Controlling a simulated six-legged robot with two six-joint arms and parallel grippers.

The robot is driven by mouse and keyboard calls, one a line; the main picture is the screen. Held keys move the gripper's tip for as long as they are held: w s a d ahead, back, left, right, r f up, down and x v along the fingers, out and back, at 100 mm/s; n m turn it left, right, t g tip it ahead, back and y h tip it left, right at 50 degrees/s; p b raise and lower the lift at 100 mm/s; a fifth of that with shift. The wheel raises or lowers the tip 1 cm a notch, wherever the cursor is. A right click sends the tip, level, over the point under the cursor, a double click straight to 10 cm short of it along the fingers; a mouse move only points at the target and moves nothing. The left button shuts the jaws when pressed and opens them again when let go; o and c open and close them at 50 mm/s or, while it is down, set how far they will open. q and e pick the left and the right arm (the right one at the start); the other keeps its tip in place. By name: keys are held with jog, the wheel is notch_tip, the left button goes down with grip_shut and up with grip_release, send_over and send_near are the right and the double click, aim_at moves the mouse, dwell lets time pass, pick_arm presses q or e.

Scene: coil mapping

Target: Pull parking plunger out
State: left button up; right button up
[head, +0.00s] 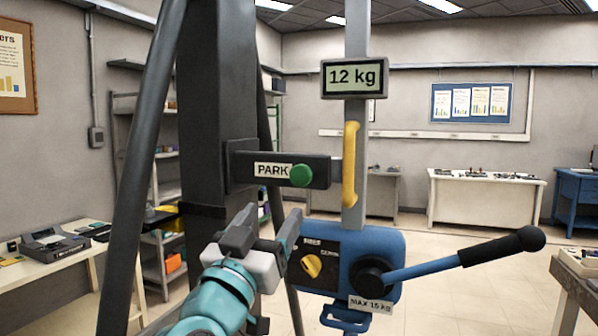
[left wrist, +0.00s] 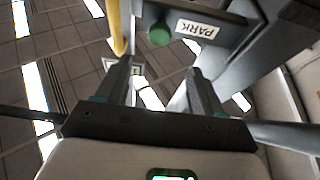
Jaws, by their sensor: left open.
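The parking plunger shows as a round green knob (head: 301,175) on the front of a black bracket (head: 320,173) labelled PARK, fixed to a dark column. In the left wrist view the green knob (left wrist: 159,34) lies beyond the fingertips, roughly between their lines. My left gripper (head: 268,224) is open and empty, below and to the left of the knob in the head view. Its two fingers (left wrist: 161,72) are apart and do not touch the knob. The plunger's shaft is hidden behind the knob. My right gripper is in neither view.
A yellow handle (head: 350,165) on a grey upright stands just right of the bracket, under a 12 kg sign (head: 354,78). Below is a blue box (head: 385,250) with a yellow dial (head: 312,265) and a black-gripped lever (head: 460,258). A dark slanted leg (head: 140,170) stands left.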

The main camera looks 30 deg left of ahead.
aim_at(299, 175)
pick_arm(q)
jog(key=p+x, duration=0.4)
jog(key=x, duration=0.9)
jog(key=shift+d, duration=0.1)
jog(key=shift+w, duration=0.65)
grip_shut()
jog(key=s, duration=0.1)
jog(key=s+b, duration=0.1)
jog(key=s, duration=0.3)
jog(key=shift+d, duration=0.4)
jog(key=shift+w, duration=0.25)
